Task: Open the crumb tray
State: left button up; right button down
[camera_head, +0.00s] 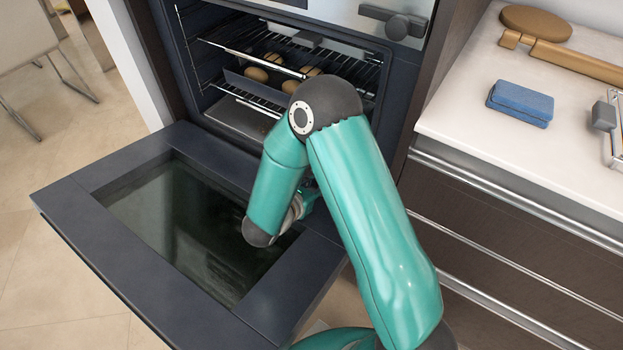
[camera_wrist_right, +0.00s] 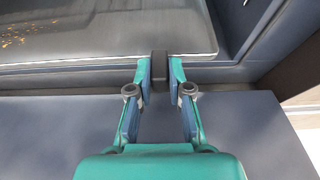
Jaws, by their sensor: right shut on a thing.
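The crumb tray (camera_head: 237,120) is a flat grey metal sheet low in the open oven, below the racks. In the head view my right arm hides the gripper and the handle. My left gripper is not in view.
The oven door (camera_head: 110,185) is folded down flat below my right arm. A wire rack above holds a dark pan (camera_head: 262,88) with several brown rolls.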

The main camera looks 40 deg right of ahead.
jog(key=shift+s, duration=0.25)
jog(key=c, duration=1.1)
grip_release()
jog(key=shift+w+a, duration=0.1)
jog(key=shift+a+r, duration=0.2)
jog(key=shift+a, duration=0.3)
jog(key=v, duration=1)
jog(key=shift+a+r, duration=0.15)
jog(key=shift+a, duration=0.2)
